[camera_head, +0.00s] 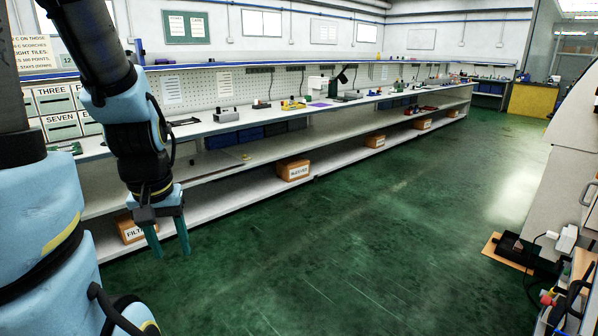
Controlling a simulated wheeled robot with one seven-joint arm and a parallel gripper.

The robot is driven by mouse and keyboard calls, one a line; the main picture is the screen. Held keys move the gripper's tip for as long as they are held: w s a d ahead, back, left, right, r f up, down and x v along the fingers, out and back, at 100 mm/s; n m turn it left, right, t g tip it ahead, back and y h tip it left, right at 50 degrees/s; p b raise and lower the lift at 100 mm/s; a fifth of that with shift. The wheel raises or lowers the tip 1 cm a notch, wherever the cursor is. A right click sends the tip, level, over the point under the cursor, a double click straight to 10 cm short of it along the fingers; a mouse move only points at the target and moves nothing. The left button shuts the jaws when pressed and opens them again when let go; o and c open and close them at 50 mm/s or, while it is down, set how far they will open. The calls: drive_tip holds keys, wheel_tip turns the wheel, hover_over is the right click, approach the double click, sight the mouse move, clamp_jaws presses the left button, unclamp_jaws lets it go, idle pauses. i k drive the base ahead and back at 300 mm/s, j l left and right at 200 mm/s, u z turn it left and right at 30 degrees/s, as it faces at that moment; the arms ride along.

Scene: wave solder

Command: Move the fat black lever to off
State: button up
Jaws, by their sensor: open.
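My gripper (170,240) hangs at the left of the picture with its two green fingers apart and nothing between them. It is in front of the long workbench, over the green floor. I cannot make out a fat black lever in this view. A black box-like unit (522,250) lies low at the right on a brown board, with cords and a white plug-like piece by it. Whether it carries a lever is too small to tell.
A long white workbench (262,152) with shelves runs along the left wall, with tools on top. Cardboard boxes (293,169) stand on its lower shelf. A yellow cabinet (532,100) is at the back right. The green floor (350,240) in the middle is clear.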

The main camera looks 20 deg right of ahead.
sight(559, 264)
drive_tip(key=i+l+z, duration=0.25)
drive_tip(key=i+z, duration=0.5)
drive_tip(key=i, duration=0.25)
drive_tip(key=i+z, duration=0.4)
drive_tip(key=i+j+z, duration=0.4)
drive_tip(key=i, duration=0.2)
drive_tip(key=i+l+z, duration=0.35)
drive_tip(key=i, duration=0.65)
drive_tip(key=i+z, duration=0.35)
drive_tip(key=i, duration=0.65)
drive_tip(key=i+l+u, duration=0.15)
drive_tip(key=i+l, duration=0.2)
drive_tip(key=i, duration=0.2)
